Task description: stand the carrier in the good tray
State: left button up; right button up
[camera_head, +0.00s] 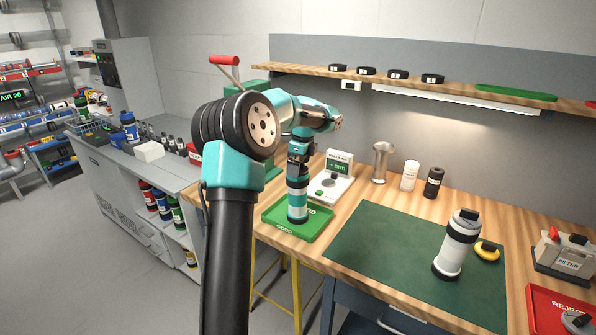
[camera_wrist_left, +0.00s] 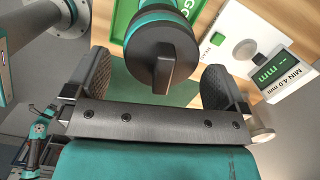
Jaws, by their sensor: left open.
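A carrier with teal and pale bands (camera_head: 297,201) stands upright in the green good tray (camera_head: 272,222) on the bench. Its black end cap with a raised bar (camera_wrist_left: 163,52) faces the left wrist view, and the tray (camera_wrist_left: 126,16) shows behind it. My left gripper (camera_head: 298,158) is right above the carrier. In the left wrist view its fingers (camera_wrist_left: 157,65) are spread on both sides of the cap, with gaps. My right gripper is not seen.
A gauge (camera_head: 331,187) stands close behind the tray; it also shows in the left wrist view (camera_wrist_left: 277,72). A white-and-grey carrier (camera_head: 457,247) and a yellow ring (camera_head: 487,250) are on the green mat (camera_head: 385,245). A red reject tray (camera_head: 545,314) is at right.

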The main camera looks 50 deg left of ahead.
pick_arm(q)
jog(key=r, duration=0.6)
jog(key=d+r, duration=0.1)
jog(key=r, duration=0.2)
jog(key=shift+w+r, duration=0.1)
jog(key=shift+w, duration=0.15)
